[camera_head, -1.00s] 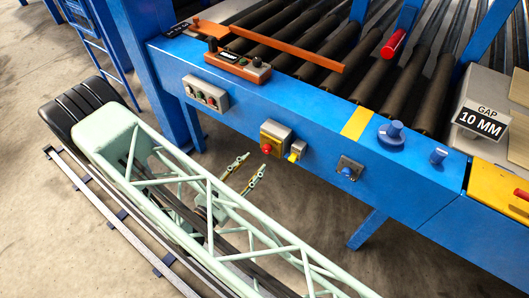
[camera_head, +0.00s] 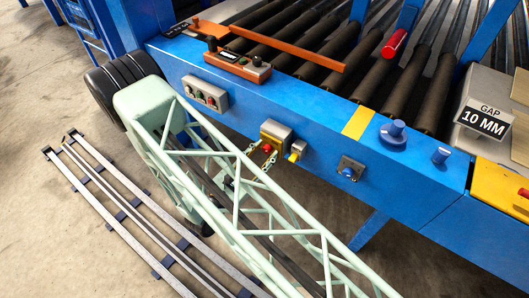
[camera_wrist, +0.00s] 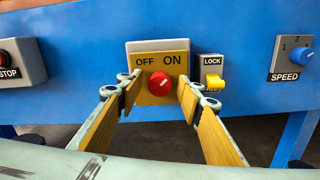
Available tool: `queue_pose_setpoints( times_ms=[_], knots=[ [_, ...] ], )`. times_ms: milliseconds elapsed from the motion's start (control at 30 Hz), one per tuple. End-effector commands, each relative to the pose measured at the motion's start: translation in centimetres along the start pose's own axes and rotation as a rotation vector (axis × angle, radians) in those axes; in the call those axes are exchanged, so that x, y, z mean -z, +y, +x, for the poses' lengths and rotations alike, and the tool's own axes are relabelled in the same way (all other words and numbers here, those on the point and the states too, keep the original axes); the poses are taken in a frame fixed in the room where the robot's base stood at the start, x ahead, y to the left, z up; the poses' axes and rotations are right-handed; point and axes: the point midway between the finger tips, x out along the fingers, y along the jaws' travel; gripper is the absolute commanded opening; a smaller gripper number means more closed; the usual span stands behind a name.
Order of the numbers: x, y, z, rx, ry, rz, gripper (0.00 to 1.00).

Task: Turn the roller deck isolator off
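The isolator (camera_head: 283,133) is a grey box with a yellow plate on the blue beam's side face. In the wrist view its plate (camera_wrist: 177,58) reads OFF at left and ON at right. Its round red knob (camera_wrist: 159,84) has a short white mark on the upper right, towards ON. The knob also shows in the head view (camera_head: 267,148). My gripper (camera_wrist: 158,88) is open, one finger on each side of the knob, with gaps between them. In the head view my gripper (camera_head: 261,158) is at the isolator's front, partly behind my lattice arm.
A yellow LOCK lever (camera_wrist: 215,83) sits close right of the isolator, near my right finger. Further right is a blue SPEED knob (camera_wrist: 302,54); at left is a red STOP button (camera_wrist: 4,57). An orange-brown handheld control (camera_head: 239,65) lies on the beam above.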

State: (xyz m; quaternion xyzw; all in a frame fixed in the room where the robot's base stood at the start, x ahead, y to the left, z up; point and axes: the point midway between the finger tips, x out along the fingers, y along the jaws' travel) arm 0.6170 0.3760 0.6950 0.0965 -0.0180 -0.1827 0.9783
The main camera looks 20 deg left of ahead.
Motion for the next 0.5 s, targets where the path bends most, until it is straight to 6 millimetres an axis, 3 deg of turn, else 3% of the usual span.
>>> queue_pose_setpoints(
  times_ms=[400,500],
  knots=[
    [-0.01,0.02,0.24,-0.001,0.0,0.0,0.34],
    [-0.01,0.02,0.24,0.0,0.0,0.0,0.25]
  ],
)
